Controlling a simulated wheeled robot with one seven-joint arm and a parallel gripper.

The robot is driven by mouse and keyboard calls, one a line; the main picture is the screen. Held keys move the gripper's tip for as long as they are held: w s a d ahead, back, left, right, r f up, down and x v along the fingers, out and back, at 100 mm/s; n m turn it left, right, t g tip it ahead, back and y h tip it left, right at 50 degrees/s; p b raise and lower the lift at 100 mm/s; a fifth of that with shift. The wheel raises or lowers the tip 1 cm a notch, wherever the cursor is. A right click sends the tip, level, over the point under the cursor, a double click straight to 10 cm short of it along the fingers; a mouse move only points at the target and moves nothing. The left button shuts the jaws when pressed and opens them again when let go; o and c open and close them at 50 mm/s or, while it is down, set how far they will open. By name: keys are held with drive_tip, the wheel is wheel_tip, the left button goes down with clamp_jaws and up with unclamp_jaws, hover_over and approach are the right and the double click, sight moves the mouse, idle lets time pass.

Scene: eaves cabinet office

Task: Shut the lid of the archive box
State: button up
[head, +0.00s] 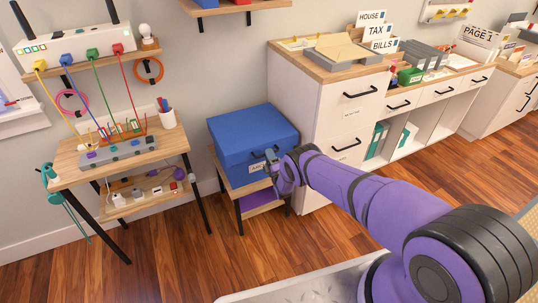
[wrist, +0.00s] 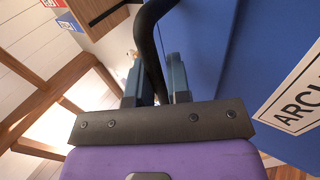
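The blue archive box (head: 228,171) stands on a low wooden stand. Its blue lid (head: 250,125) lies over the top; from here I cannot tell whether a small gap remains along the front edge. A black handle (head: 263,155) and a white label (head: 257,167) show on the front. My gripper (head: 272,165) is at the box's front right. In the wrist view the black handle (wrist: 151,45) passes between my two fingers (wrist: 156,80), which look closed on it. The blue front (wrist: 225,60) and the label (wrist: 295,95) fill the right side there.
A white drawer cabinet (head: 305,130) stands close right of the box. A wooden table (head: 75,165) with cables and a power strip stands to the left. The low stand (head: 229,185) has a purple item on its lower shelf. Floor (head: 170,240) in front is clear.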

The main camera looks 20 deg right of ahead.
drive_tip(key=o, duration=0.3)
drive_tip(key=shift+w+a+f, duration=0.1)
drive_tip(key=shift+f, duration=0.05)
drive_tip(key=shift+o, duration=0.2)
drive_tip(key=v, duration=1.1)
